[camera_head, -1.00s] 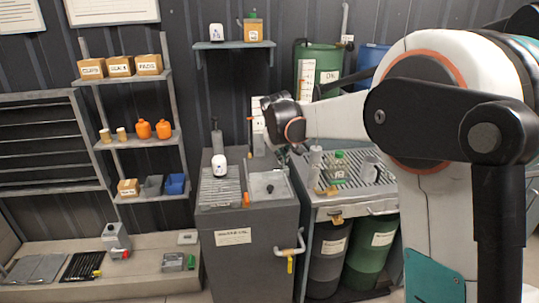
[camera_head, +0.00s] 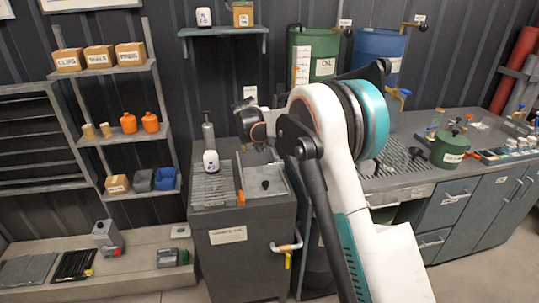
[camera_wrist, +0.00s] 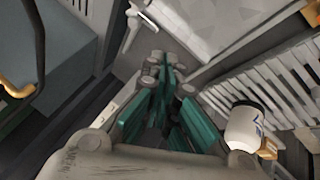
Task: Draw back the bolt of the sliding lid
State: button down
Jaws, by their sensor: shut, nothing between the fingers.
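The grey cabinet (camera_head: 228,218) has a slatted grate and, on its right, a pale panel with a black knob (camera_head: 265,184), which looks like the sliding lid (camera_head: 272,193). A small orange piece (camera_head: 240,197) stands at the lid's left front edge. I cannot make out the bolt for certain. My gripper is above the cabinet; its fingers are hard to make out in the head view. In the wrist view my gripper (camera_wrist: 163,80) is shut and empty, its green fingers together. A pale panel (camera_wrist: 205,25) shows beyond the fingertips, with a T-shaped grey part (camera_wrist: 135,22) nearby.
A white bottle (camera_head: 211,162) stands on the grate, close to my fingers' right in the wrist view (camera_wrist: 243,128). A pipe with a yellow handle (camera_head: 287,252) juts from the cabinet's front right. A workbench (camera_head: 440,200) with a green can (camera_head: 450,148) stands right.

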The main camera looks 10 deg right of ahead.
jog(key=b+x, duration=0.3)
jog(key=x, duration=0.6)
jog(key=shift+f, duration=0.15)
jog(key=d, duration=0.1)
jog(key=w+d+f+b, duration=0.1)
jog(key=shift+w+d+f, duration=0.1)
jog(key=shift+w+d, duration=0.2)
jog(key=shift+d, duration=0.05)
jog(key=shift+w+d+b, duration=0.3)
jog(key=shift+d+b, duration=0.1)
jog(key=shift+d, duration=0.05)
jog(key=shift+d, duration=0.15)
